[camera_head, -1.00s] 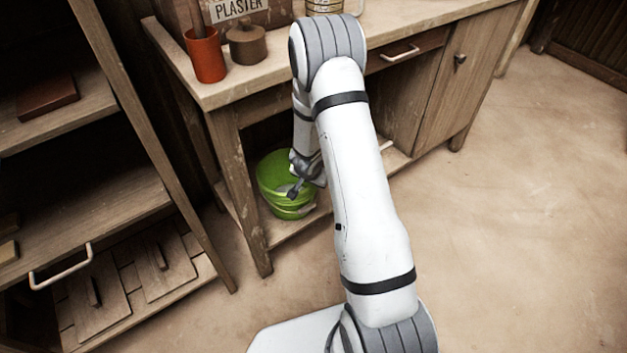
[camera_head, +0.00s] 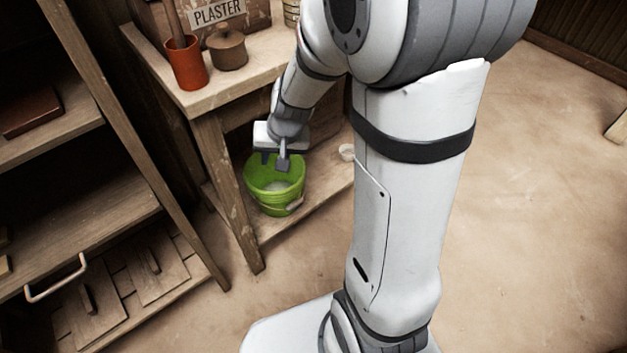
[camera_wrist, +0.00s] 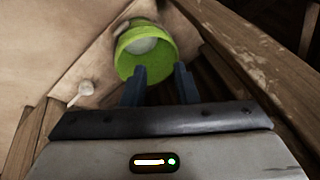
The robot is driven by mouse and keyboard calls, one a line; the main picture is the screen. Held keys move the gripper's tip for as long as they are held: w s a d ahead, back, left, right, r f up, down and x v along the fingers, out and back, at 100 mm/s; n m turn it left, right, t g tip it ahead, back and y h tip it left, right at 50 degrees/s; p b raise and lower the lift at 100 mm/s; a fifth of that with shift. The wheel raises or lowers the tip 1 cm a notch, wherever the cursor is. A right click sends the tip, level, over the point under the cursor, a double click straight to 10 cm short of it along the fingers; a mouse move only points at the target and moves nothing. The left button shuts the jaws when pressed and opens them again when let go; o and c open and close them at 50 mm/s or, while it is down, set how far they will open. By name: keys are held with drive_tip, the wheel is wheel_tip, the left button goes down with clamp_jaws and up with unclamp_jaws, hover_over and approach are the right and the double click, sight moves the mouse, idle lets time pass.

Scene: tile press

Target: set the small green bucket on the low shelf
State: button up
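The small green bucket (camera_head: 262,200) stands upright on the low shelf (camera_head: 320,190) under the workbench, with its handle hanging at the front. Something pale shows inside it. My gripper (camera_head: 275,161) is just above the bucket's rim, with its fingers apart and nothing between them. In the wrist view the bucket (camera_wrist: 161,58) lies beyond the fingertips of my gripper (camera_wrist: 160,82), and the low shelf (camera_wrist: 90,60) shows beside it. Whether a fingertip touches the rim I cannot tell.
A small white object (camera_head: 347,152) lies on the shelf to the bucket's right. A workbench leg (camera_head: 228,195) stands close to the bucket's left. An orange pot (camera_head: 188,66) and a brown lidded jar (camera_head: 227,52) stand on the benchtop. Open floor lies at right.

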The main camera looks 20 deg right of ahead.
drive_tip(key=s+d+r+n+g+h, duration=0.1)
drive_tip(key=s+r, duration=0.3)
drive_tip(key=s, duration=0.4)
drive_tip(key=s+d+r+n+g+h, duration=0.1)
drive_tip(key=s+r, duration=0.3)
drive_tip(key=s, duration=0.4)
drive_tip(key=shift+s+d+n, duration=0.15)
drive_tip(key=shift+d+n, duration=0.35)
drive_tip(key=shift+d, duration=0.1)
